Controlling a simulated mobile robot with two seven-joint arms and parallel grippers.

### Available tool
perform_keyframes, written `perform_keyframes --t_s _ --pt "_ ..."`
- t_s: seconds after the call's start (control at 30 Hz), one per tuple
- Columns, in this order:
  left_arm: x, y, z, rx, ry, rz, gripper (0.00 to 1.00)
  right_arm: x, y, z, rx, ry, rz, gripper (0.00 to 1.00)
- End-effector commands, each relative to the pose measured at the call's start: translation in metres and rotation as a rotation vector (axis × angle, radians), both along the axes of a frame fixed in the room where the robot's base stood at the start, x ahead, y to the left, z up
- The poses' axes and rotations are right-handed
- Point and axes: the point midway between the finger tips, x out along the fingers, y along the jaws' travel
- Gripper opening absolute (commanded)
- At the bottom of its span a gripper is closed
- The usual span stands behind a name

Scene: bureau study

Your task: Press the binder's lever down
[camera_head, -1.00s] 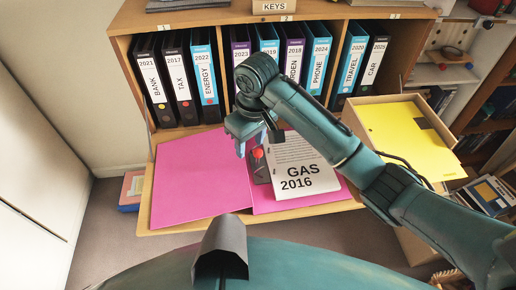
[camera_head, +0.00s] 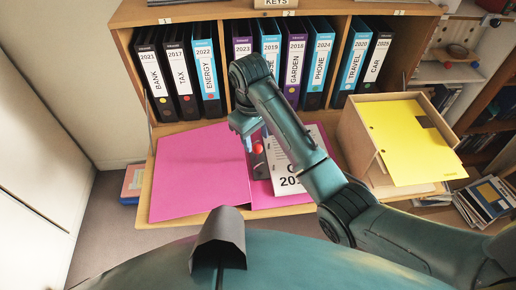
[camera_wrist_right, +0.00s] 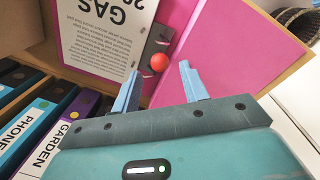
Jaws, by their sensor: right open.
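A pink binder (camera_head: 200,175) lies open flat on the fold-down shelf. In its middle is the grey lever mechanism (camera_head: 258,160) with a red knob (camera_head: 258,148); the knob also shows in the right wrist view (camera_wrist_right: 159,62). Beside it on the right lies the "GAS 2016" sheet stack (camera_wrist_right: 105,30), partly hidden by my right arm in the head view. My right gripper (camera_head: 248,137) is open and empty, its fingertips spread (camera_wrist_right: 158,82) close to the red knob, which shows just beyond the gap between them. Contact is not visible. My left gripper is not in view.
A row of labelled binders (camera_head: 207,75) stands in the cabinet behind. A wooden box (camera_head: 362,145) with a yellow folder (camera_head: 412,138) stands at the right. The left cover of the pink binder is clear.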

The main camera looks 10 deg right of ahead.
Motion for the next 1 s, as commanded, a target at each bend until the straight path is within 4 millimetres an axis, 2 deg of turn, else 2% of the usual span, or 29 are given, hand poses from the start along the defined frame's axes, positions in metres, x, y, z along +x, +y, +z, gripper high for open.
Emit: perform_keyframes --t_s 0.13,0.3,0.47,0.7,1.0 --pt "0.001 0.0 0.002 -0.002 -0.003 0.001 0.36 0.0 -0.003 -0.026 -0.006 0.008 -0.001 0.44" --pt "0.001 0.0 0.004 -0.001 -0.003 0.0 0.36 0.002 -0.005 -0.047 -0.004 0.004 -0.001 0.44" --pt "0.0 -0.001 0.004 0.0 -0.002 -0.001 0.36 0.002 -0.005 -0.055 -0.004 0.002 0.0 0.44" --pt "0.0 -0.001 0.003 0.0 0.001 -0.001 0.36 0.002 -0.005 -0.056 -0.003 0.003 0.0 0.44" --pt "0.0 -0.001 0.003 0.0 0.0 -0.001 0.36 0.002 -0.005 -0.056 -0.003 0.003 -0.001 0.21"
